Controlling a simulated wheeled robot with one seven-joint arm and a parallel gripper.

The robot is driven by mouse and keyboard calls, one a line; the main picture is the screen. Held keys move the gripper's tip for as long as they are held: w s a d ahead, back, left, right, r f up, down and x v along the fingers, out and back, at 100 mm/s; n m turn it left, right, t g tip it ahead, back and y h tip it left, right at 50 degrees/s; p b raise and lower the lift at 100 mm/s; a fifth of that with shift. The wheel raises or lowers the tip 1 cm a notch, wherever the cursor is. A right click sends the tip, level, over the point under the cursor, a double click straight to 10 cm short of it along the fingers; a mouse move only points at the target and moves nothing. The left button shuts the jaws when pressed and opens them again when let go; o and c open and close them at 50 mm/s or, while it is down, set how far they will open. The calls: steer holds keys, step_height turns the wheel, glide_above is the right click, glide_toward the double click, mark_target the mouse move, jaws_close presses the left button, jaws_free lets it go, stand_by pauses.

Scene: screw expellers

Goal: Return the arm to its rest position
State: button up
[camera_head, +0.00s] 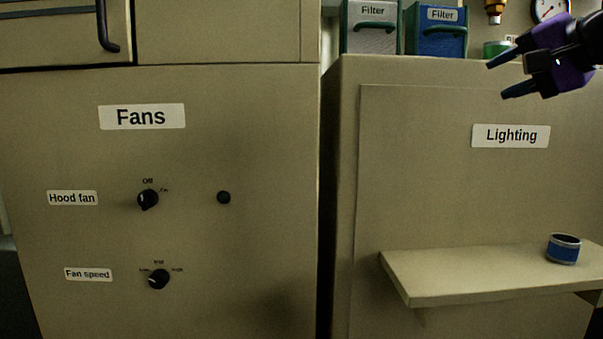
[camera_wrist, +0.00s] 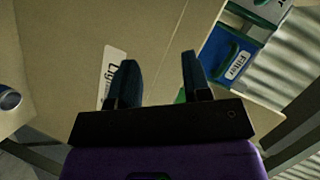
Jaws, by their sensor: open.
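My gripper (camera_head: 506,77) is at the upper right in the head view, in front of the cabinet marked Lighting and above its label. Its two dark fingers point left and stand apart with nothing between them. In the wrist view my gripper (camera_wrist: 158,84) also shows open and empty, with the cabinet face beyond the fingers. The purple gripper body shows in both views. Most of my arm is outside the head view.
A shelf (camera_head: 450,278) juts from the Lighting cabinet (camera_head: 420,180), with a blue round tin (camera_head: 564,249) on it. A white filter box (camera_head: 371,30) and a blue filter box (camera_head: 436,32) stand on top. The Fans cabinet (camera_head: 260,120) with two knobs is at the left.

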steer(key=s+a+f+n+g+h, duration=0.1)
steer(key=s+f+n+g, duration=0.3)
steer(key=s+f, duration=0.5)
steer(key=s+a+f+n+g+h, duration=0.1)
steer(key=s+f+n+g+h, duration=0.3)
steer(key=s+f, duration=0.5)
step_height(320, 180, down, 7)
steer(key=shift+a+f, duration=0.15)
steer(key=shift+a, duration=0.05)
steer(key=shift+o, duration=0.2)
